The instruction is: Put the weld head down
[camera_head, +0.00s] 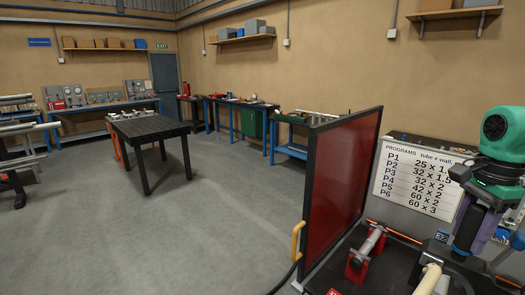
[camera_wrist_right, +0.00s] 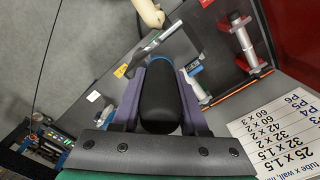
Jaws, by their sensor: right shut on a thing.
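My right gripper (camera_head: 470,232) reaches in from the right over the dark bench top in the head view. In the right wrist view, its two purple fingers (camera_wrist_right: 160,78) are shut on a black rounded body, which I take for the weld head (camera_wrist_right: 160,103). A blue edge shows beside it. My left gripper is in neither view.
A red cradle with a metal tube (camera_head: 367,250) stands on the bench, left of the gripper. A cream cylinder (camera_head: 428,280) is close in front. A red screen (camera_head: 343,190) edges the bench's left side. A white programs board (camera_head: 418,178) stands behind.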

